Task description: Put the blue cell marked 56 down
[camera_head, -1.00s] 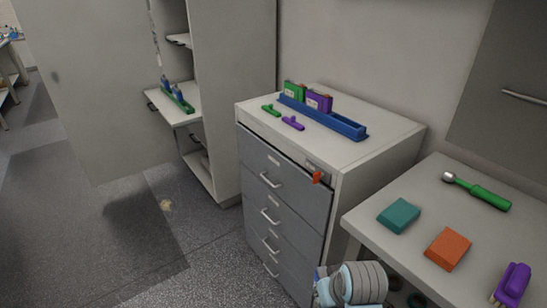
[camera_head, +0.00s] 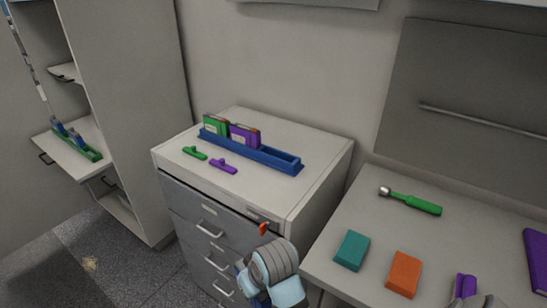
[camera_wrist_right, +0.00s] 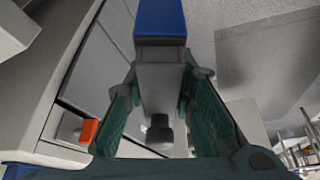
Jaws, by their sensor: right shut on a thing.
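My right gripper (camera_wrist_right: 160,88) is shut on a blue and grey cell (camera_wrist_right: 160,18), seen close up in the right wrist view. Its blue part points away from the palm, and a grey part with a dark round stub sits between the teal finger pads. No number is readable on it. In the head view, my right arm is in front of the drawer cabinet (camera_head: 325,178), and its wrist hides the fingers. A blue rack (camera_head: 275,158) on the cabinet top holds a green cell (camera_head: 214,125) and a purple cell (camera_head: 245,135); its right end looks empty. My left gripper is out of view.
Green (camera_head: 195,153) and purple (camera_head: 223,166) small pieces lie before the rack. An orange tag (camera_head: 264,229) sticks out at the top drawer. A shelf at left carries a green rack (camera_head: 90,153) with blue cells. The right table holds teal (camera_head: 351,251) and orange (camera_head: 404,274) blocks and a green-handled tool (camera_head: 415,204).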

